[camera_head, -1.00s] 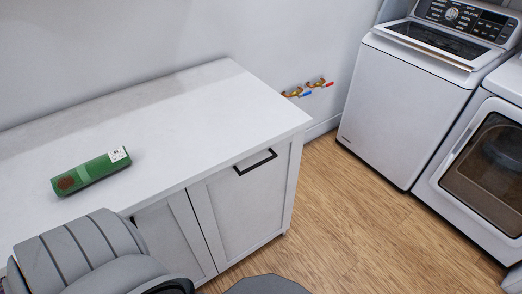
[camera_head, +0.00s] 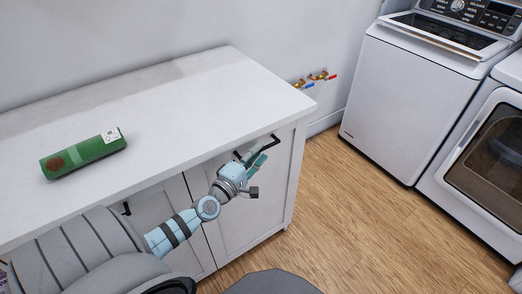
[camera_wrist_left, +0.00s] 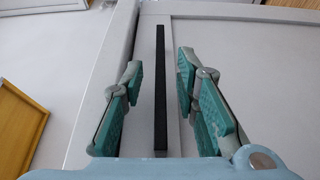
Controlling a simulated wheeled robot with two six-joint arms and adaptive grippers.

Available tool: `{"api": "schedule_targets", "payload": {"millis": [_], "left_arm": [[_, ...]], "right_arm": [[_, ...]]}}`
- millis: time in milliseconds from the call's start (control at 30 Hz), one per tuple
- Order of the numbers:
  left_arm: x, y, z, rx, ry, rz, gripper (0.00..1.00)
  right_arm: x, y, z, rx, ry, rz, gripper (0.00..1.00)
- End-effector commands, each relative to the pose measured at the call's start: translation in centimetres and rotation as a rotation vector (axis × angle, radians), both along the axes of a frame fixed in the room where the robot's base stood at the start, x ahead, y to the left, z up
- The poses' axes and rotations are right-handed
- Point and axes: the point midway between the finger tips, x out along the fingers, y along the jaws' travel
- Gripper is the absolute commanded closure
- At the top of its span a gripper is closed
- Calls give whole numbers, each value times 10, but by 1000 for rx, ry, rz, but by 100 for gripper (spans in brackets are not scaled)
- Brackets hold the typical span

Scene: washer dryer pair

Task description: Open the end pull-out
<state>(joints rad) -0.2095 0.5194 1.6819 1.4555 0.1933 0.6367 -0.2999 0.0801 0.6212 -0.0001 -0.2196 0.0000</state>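The end pull-out (camera_head: 240,205) is the white panel front at the right end of the cabinet, and it looks closed. Its black bar handle (camera_head: 274,141) sits near the top edge, partly hidden behind my left gripper. My left gripper (camera_head: 256,153) is in front of the handle. In the left wrist view the handle (camera_wrist_left: 161,90) runs between the two teal fingers of my left gripper (camera_wrist_left: 158,80). The fingers are open, with a gap on each side of the bar. My right gripper is not in view.
The white countertop (camera_head: 190,85) holds a green package (camera_head: 83,154) at the left. A washer (camera_head: 400,100) and a dryer (camera_head: 485,170) stand at the right. Pipe valves (camera_head: 315,79) are on the wall. Wood floor (camera_head: 350,210) is clear in front of the cabinet.

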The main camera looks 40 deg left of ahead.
Motion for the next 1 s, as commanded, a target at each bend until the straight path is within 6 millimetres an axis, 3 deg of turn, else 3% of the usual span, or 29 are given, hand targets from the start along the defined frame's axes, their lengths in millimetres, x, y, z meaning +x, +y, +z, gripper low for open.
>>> {"api": "schedule_targets", "payload": {"millis": [133,433,467,633,1000], "left_arm": [[18,2,-1,1,0,0,72],[23,2,-1,1,2,-1,72],[23,2,-1,2,1,-1,74],[22,2,-1,2,1,-1,100],[22,2,-1,2,2,1,100]], "right_arm": [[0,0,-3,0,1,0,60],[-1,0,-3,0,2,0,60],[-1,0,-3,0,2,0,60],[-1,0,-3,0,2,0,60],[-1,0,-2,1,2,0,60]]}}
